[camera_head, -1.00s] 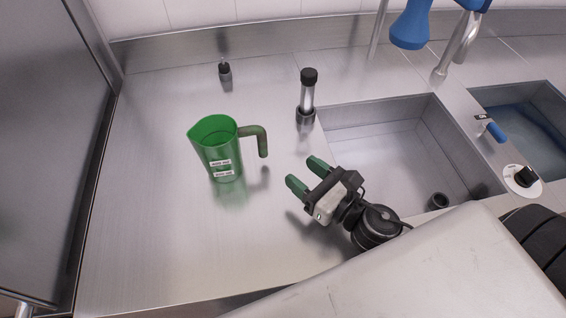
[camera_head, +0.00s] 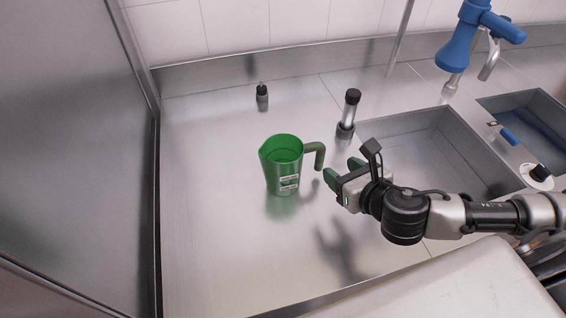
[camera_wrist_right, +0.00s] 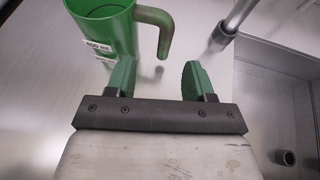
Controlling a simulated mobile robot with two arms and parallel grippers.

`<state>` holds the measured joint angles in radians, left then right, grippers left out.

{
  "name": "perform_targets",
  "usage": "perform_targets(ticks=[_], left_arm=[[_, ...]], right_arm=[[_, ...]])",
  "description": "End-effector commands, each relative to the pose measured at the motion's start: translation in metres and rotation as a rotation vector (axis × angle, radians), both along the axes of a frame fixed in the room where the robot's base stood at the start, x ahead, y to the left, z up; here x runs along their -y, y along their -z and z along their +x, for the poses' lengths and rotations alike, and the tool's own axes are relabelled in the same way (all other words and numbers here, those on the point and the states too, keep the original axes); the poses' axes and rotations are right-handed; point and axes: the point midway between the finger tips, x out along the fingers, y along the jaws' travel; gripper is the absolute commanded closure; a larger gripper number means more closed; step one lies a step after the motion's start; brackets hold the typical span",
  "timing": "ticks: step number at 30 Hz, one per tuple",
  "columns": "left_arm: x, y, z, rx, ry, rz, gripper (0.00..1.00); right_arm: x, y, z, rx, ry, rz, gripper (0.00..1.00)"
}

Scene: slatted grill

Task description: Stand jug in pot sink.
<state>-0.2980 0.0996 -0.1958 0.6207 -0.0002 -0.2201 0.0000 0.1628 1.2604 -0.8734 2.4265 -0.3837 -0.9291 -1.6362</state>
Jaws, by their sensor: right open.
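The green jug (camera_head: 281,166) stands upright on the steel counter, its handle pointing right. In the right wrist view the jug (camera_wrist_right: 104,28) is at the upper left, with its handle beyond the fingers. My right gripper (camera_head: 342,172) is open and empty, just right of the handle and apart from it. Its two green fingers also show in the right wrist view (camera_wrist_right: 158,78). The pot sink (camera_head: 433,150) is the larger rectangular basin right of the jug; my right arm hides its near part. My left gripper is not in view.
An upright pipe with a black cap (camera_head: 349,112) stands between the jug and the sink. A small dark fitting (camera_head: 262,96) is behind the jug. A blue spray head (camera_head: 468,45) hangs above the back right. The counter's left side is clear.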

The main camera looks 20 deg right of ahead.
Motion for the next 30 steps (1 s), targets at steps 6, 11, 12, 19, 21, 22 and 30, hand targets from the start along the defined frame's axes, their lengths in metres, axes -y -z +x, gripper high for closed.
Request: perform_targets(ticks=[6,11,12,19,21,22,30], left_arm=[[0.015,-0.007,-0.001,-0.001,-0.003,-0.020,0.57],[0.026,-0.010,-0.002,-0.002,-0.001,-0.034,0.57],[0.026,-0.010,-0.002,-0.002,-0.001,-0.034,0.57],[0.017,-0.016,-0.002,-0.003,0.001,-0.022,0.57],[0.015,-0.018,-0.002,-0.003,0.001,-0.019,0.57],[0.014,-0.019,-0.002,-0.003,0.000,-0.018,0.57],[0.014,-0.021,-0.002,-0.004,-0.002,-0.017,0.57]], right_arm=[[-0.002,0.010,0.028,-0.003,0.009,-0.001,0.47],[-0.004,0.019,0.046,-0.003,0.007,-0.002,0.47],[-0.005,0.020,0.048,-0.003,0.007,-0.002,0.47],[-0.006,0.030,0.065,-0.003,0.008,-0.003,0.47],[-0.007,0.036,0.073,-0.003,0.007,-0.002,0.47],[-0.007,0.039,0.077,-0.004,0.007,-0.004,0.47],[-0.009,0.048,0.095,-0.003,0.006,-0.004,0.47]])
